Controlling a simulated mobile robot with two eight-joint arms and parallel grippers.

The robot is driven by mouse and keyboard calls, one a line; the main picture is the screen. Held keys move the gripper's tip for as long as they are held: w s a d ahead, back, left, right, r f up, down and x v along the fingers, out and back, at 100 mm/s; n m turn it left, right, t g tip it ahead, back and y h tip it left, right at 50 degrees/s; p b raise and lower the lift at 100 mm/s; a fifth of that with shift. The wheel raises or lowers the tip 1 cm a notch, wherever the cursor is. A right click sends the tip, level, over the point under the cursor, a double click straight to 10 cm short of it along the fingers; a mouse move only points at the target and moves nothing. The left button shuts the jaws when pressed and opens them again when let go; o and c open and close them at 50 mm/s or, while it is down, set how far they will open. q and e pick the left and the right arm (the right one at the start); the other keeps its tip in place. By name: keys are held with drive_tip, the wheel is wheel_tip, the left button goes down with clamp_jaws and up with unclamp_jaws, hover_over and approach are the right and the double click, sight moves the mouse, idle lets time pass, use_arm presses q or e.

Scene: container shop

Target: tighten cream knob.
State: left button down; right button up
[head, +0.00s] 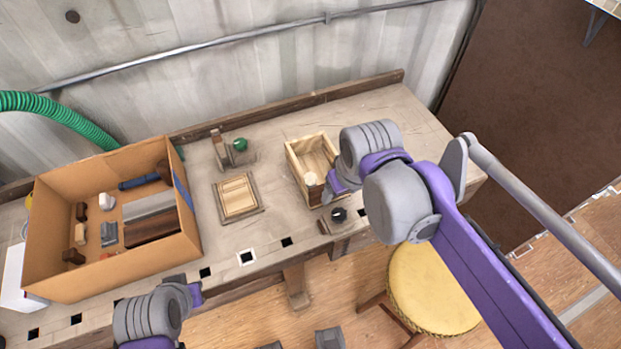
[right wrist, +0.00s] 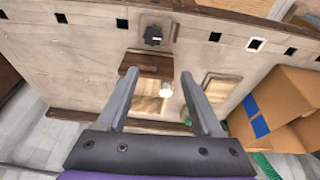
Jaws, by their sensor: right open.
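The cream knob (head: 311,179) is a small pale round piece at the near side of a light wooden open box (head: 294,160). It also shows in the right wrist view (right wrist: 166,91), between and beyond my right fingers. My right gripper (right wrist: 160,75) is open, with its two grey fingers spread and nothing held. In the head view my right wrist (head: 345,180) is just right of the box and hides part of it. My left gripper (head: 195,293) is low at the bench's front edge, away from the knob; its fingers do not show.
A black knob (head: 338,214) sits near the bench's front edge, close to the box. A cardboard box (head: 110,270) of parts fills the left. Square holes line the bench edge.

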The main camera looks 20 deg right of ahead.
sight(311, 176)
drive_tip(key=w+a+r+n+g+b, duration=0.1)
drive_tip(key=w+a+r+g+b, duration=0.1)
drive_tip(key=w, duration=0.4)
drive_tip(key=w+a+r+n+g+b, duration=0.1)
drive_tip(key=w+a+r+n+b, duration=0.15)
drive_tip(key=w, duration=0.25)
drive_tip(key=shift+m, duration=0.35)
drive_tip(key=f, duration=0.3)
drive_tip(key=f+b, duration=0.1)
drive_tip(key=f, duration=0.3)
drive_tip(key=d+f+b, duration=0.1)
drive_tip(key=f, duration=0.3)
drive_tip(key=shift+f, duration=0.25)
clamp_jaws()
